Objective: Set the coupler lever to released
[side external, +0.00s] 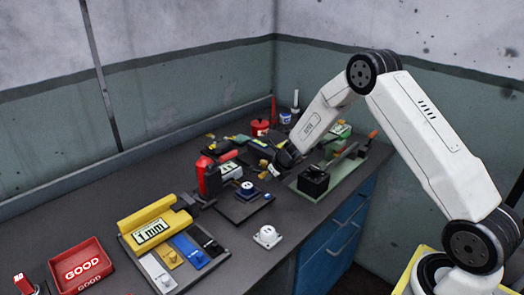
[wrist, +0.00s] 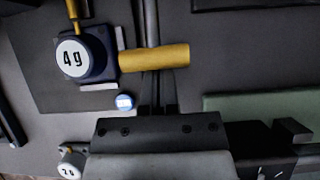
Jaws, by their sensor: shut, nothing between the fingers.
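A thick yellow handle (wrist: 155,55) lies across the wrist view just in front of my fingertips.
A green plate with a black block (side external: 314,181) stands right of my gripper. A red device (side external: 209,178) and the capped block (side external: 247,189) stand left. A yellow gauge (side external: 152,228), a white weight (side external: 267,235) and a red GOOD tray (side external: 82,266) are nearer.

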